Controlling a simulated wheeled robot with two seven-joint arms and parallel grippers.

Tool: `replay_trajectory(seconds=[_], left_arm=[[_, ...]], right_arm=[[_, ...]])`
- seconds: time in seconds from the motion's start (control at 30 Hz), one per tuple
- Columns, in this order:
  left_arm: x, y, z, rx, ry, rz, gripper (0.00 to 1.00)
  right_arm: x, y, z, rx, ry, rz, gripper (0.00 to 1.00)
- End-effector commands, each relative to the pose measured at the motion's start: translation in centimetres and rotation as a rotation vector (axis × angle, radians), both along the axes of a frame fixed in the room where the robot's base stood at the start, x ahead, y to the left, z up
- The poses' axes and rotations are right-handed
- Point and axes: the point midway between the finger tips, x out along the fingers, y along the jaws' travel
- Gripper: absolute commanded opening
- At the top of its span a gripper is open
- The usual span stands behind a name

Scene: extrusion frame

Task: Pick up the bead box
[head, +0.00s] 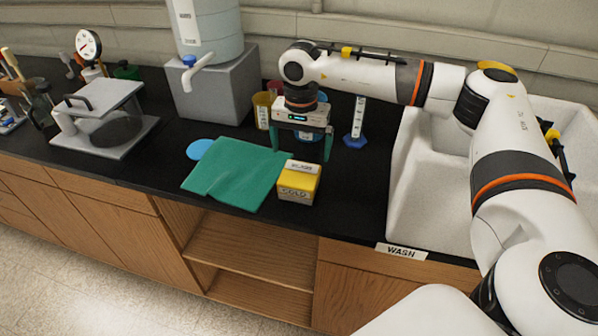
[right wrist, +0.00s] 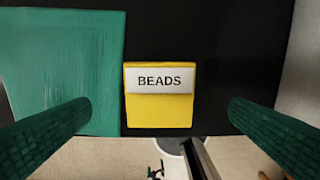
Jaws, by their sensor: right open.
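The bead box (head: 299,182) is a small box with a yellow top and a pale label, standing on the black counter near its front edge. In the right wrist view the box (right wrist: 159,108) shows from above, with a white label reading BEADS. My right gripper (head: 301,155) is open and empty, above and slightly behind the box. In the right wrist view its two green fingers (right wrist: 158,120) are spread wide, one on each side of the box and apart from it. My left gripper is not in view.
A green cloth (head: 235,172) lies just left of the box, with a blue disc (head: 199,149) beside it. Coloured cups (head: 263,108) and a blue-based cylinder (head: 357,122) stand behind. A white sink (head: 425,205) is on the right. A grey block (head: 215,90) holds a water container.

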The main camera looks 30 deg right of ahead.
Motion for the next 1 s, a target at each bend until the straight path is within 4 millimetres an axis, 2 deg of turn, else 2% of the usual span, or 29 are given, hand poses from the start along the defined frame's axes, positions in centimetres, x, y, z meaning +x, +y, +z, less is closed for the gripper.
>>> replay_trajectory(seconds=[0.1, 0.3, 0.47, 0.6, 0.73, 1.0], left_arm=[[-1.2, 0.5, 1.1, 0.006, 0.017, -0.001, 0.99], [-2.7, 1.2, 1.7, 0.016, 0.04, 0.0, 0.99], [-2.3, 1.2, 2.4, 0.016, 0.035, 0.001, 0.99], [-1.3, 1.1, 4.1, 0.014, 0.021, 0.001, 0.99], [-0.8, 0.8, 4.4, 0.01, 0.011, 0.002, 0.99], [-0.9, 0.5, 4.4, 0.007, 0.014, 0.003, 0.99]], right_arm=[[-0.1, 0.0, -2.0, 0.0, 0.006, 0.0, 1.0], [-0.1, 0.1, -4.7, 0.002, 0.003, -0.001, 1.0], [-0.1, 0.1, -5.7, 0.001, 0.003, 0.0, 1.0], [-0.1, 0.4, -7.6, 0.001, 0.005, 0.0, 1.0], [-0.1, 0.4, -9.6, 0.002, 0.003, -0.001, 1.0], [-0.1, 0.4, -10.4, 0.003, 0.0, -0.001, 1.0]])
